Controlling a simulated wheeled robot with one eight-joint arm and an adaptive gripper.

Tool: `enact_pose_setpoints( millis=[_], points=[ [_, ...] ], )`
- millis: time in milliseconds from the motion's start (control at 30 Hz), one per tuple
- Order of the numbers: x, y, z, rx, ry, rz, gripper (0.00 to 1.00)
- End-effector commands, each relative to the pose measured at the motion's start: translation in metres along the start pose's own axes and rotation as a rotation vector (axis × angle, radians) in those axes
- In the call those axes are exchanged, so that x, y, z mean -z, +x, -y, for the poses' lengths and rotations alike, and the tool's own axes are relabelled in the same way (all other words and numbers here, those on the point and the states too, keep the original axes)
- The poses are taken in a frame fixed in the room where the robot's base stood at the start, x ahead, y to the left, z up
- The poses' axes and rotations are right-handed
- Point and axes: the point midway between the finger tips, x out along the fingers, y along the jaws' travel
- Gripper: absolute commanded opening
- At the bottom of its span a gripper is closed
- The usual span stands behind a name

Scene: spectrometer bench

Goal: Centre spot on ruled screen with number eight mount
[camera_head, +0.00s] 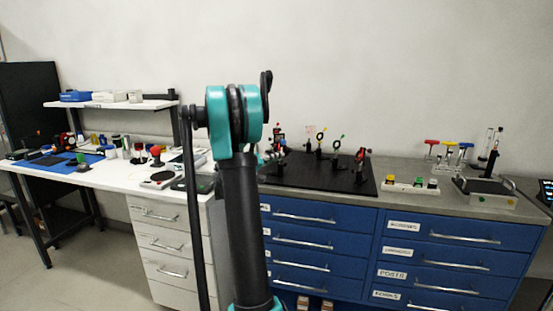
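A black breadboard (300,178) lies on the grey top of the blue drawer bench, right of my arm. Several small upright mounts stand on it, among them a ring-shaped mount with a yellow top (321,138), a mount with a green top (336,146) and a red and black mount (361,156) near the right edge. A small pale upright piece (309,130) at the back may be the ruled screen; it is too small to tell. I cannot make out a spot or the number eight. My gripper is not in view.
Right of the board are a white block with coloured knobs (411,186), coloured T-handled tools (446,149) and a grey device (485,192). At left, a white bench (120,183) holds a blue mat (52,160) and many small items beneath a shelf (111,105). Floor is clear at lower left.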

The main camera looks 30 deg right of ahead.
Motion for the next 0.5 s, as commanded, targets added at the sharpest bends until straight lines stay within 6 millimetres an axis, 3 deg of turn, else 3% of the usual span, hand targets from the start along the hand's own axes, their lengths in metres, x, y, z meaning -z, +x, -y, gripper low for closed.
enact_pose_setpoints(
  millis=[167, 500],
  points=[
    [0.0, -0.0001, 0.0, 0.0, 0.0, 0.0, 0.36],
    [0.0003, -0.0032, 0.0001, 0.0, 0.0, -0.001, 0.36]
  ],
)
